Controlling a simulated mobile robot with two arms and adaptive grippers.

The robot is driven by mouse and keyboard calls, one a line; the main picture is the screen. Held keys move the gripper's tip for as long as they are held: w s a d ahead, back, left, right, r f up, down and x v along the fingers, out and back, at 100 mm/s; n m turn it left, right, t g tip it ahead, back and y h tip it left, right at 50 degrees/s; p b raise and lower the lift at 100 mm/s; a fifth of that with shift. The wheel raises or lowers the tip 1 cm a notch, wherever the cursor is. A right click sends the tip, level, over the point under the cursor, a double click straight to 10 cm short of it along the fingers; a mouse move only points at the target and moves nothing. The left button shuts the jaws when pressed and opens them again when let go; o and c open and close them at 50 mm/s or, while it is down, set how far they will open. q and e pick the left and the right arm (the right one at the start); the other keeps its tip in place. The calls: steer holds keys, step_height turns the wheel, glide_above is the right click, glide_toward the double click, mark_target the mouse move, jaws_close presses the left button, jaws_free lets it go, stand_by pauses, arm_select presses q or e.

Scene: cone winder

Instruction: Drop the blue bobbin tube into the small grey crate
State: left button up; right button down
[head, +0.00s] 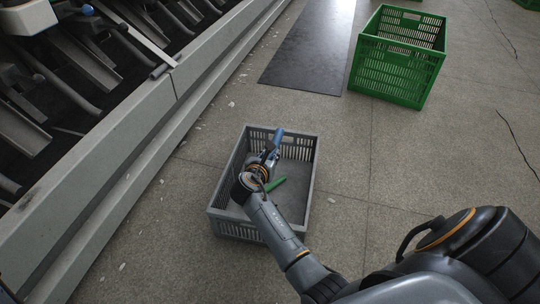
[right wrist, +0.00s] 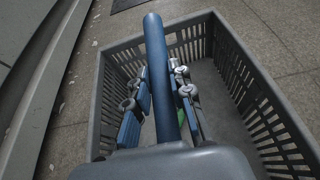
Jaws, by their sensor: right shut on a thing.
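The blue bobbin tube (head: 278,136) is held by my right gripper (head: 267,158), which is shut on it. In the right wrist view the tube (right wrist: 157,65) stands out long between the two fingers (right wrist: 160,85). The small grey crate (head: 234,229) is on the floor, with slotted walls and an open top. My gripper and the tube are over its opening in both views; their exact height above its floor is hard to tell. The crate's wall also shows in the right wrist view (right wrist: 262,108). My left gripper is not in view.
A green tube (head: 277,184) lies inside the grey crate. A larger green crate (head: 393,78) stands at the back right, beside a dark mat (head: 305,55). The winder machine's long pale base (head: 120,130) runs along the left. Floor right of the grey crate is clear.

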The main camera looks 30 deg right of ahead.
steer(key=c, duration=1.1)
jaws_free()
steer(key=shift+a, duration=0.1)
steer(key=v, duration=0.7)
steer(key=shift+s+a+r, duration=0.1)
steer(key=shift+s, duration=0.05)
